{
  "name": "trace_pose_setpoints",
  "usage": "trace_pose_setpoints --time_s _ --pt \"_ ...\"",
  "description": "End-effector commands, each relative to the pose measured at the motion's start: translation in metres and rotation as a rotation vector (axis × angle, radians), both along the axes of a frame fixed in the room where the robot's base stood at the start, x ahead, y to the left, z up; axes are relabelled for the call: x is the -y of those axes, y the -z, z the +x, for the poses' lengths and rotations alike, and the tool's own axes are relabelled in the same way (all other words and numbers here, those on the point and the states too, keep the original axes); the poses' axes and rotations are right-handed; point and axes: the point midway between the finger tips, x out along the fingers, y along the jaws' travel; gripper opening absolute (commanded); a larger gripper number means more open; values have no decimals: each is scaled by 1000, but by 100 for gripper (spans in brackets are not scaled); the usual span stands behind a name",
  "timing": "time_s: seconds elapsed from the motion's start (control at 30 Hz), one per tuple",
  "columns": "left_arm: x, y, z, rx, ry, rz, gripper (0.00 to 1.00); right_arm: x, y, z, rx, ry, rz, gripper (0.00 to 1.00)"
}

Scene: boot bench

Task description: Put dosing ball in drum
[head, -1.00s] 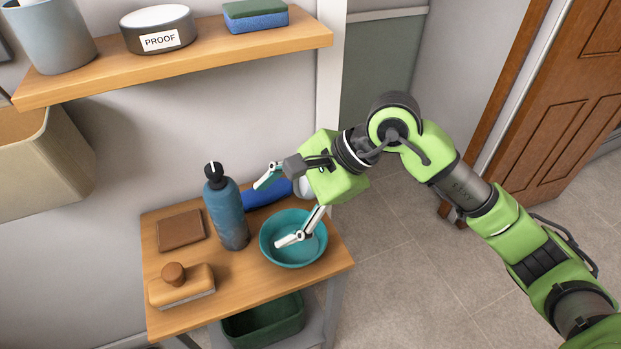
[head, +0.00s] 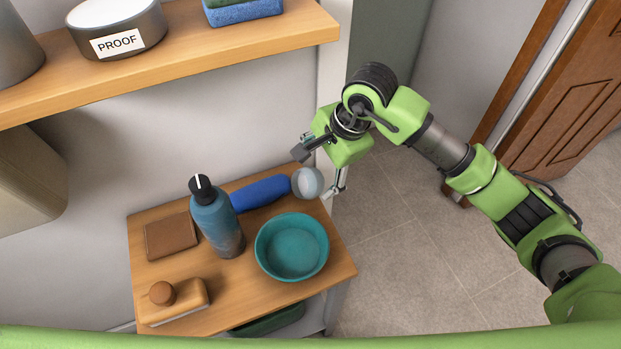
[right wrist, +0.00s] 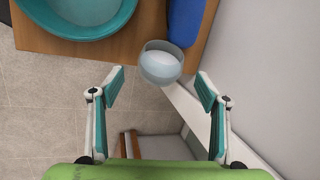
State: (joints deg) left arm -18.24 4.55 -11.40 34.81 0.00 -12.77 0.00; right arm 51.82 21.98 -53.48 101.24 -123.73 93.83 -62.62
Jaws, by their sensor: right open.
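The dosing ball appears to be the small round grey-and-white thing (head: 307,182) at the bench's right edge, by the end of a blue roll-shaped object. In the right wrist view the ball (right wrist: 161,63) looks like a translucent grey cup with a pale inside. My right gripper (head: 318,172) is open and empty, close to the ball. In the right wrist view its fingertips (right wrist: 160,80) are spread on either side, with the ball just ahead between them; contact cannot be told. I cannot identify a drum in these views. My left gripper is not in view.
A teal bowl (head: 291,247), blue bottle (head: 216,222), blue roll (head: 260,193), brown wallet-like block (head: 171,236) and wooden brush (head: 174,300) stand on the wooden bench top (head: 250,292). A shelf (head: 200,57) with a PROOF tin (head: 117,28) overhangs. Floor at right is clear.

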Motion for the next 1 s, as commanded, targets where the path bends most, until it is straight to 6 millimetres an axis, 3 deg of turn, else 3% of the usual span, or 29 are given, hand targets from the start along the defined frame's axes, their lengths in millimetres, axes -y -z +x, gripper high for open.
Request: trace_pose_setpoints --time_s 0.27,0.4,0.53,0.77,0.8,0.93,1.0 --pt "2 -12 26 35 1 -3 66 -7 21 3 -5 0 2 69" --pt "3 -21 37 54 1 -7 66 -13 42 7 -5 0 2 69" --pt "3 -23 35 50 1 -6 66 -16 55 10 -1 -1 2 69" --pt "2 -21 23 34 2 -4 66 -16 58 11 2 0 0 69" --pt "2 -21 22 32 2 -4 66 -16 58 11 2 0 0 66" --pt "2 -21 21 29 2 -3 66 -16 58 11 2 -1 1 32" --pt "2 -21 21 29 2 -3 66 -16 58 11 2 -1 1 32"
